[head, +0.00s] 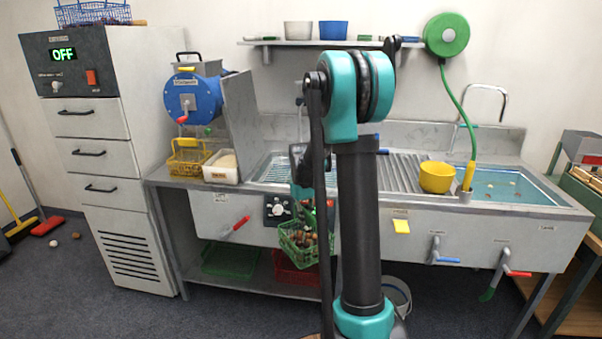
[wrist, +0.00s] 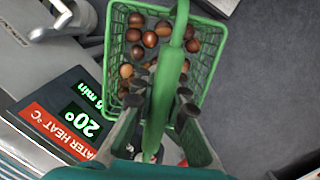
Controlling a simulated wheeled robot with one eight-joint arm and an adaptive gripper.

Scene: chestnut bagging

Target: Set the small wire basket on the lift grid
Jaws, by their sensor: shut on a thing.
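The small green wire basket (head: 292,245) hangs in front of the sink counter, below its top edge, with brown chestnuts in it. In the wrist view the basket (wrist: 207,60) lies beyond the fingers, its handle running between them. My gripper (wrist: 160,95) is shut on that handle. In the head view my gripper (head: 303,180) is partly hidden behind my arm. A wire-like grid (head: 272,171), which looks like the lift grid, shows in the left basin, behind and above the basket. My arm hides its right part.
A control panel (head: 279,209) with a knob sits on the counter front beside the basket; its display (wrist: 80,118) reads 20°. A red lever (head: 235,229) sticks out to the left. A yellow basket (head: 187,158) and white tub (head: 220,166) stand left of the basin.

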